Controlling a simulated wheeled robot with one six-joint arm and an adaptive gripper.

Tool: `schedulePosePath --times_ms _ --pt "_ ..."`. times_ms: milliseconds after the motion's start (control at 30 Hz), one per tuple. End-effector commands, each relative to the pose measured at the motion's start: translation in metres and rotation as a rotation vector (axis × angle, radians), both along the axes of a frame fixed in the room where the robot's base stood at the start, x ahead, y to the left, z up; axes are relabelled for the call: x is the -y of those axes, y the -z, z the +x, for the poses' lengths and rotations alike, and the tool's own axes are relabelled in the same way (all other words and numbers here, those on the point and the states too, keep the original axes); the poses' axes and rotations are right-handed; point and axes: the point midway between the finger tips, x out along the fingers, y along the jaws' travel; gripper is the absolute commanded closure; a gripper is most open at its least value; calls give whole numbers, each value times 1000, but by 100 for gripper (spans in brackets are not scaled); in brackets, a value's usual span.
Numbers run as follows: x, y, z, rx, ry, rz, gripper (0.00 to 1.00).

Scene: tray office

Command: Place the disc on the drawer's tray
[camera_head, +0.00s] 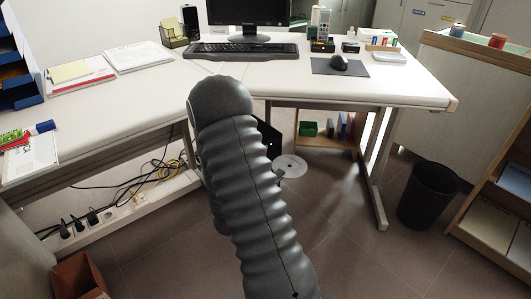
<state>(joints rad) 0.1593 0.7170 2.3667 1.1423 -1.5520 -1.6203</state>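A pale round disc (293,164) shows low behind the desk's front edge, just right of my grey arm. It seems to lie flat on the floor, and my arm hides its left part. My arm fills the middle of the view and reaches forward and down. I cannot make out a drawer's tray in this view.
A white desk (420,88) carries a monitor, keyboard (240,51) and mouse (339,62). A low wooden shelf with a green box (308,128) stands beneath. A black bin (428,195) and a cabinet are at right. Cables and a power strip lie at left. Floor is clear front right.

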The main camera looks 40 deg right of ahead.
Motion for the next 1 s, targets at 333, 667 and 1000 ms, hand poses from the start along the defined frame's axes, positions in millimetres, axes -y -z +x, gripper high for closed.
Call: schedulePosePath --times_ms 333,667,1000 --pt "2 13 9 3 86 -1 100" --pt "-4 47 73 3 82 -1 100" --pt "-4 56 96 1 86 -2 100"
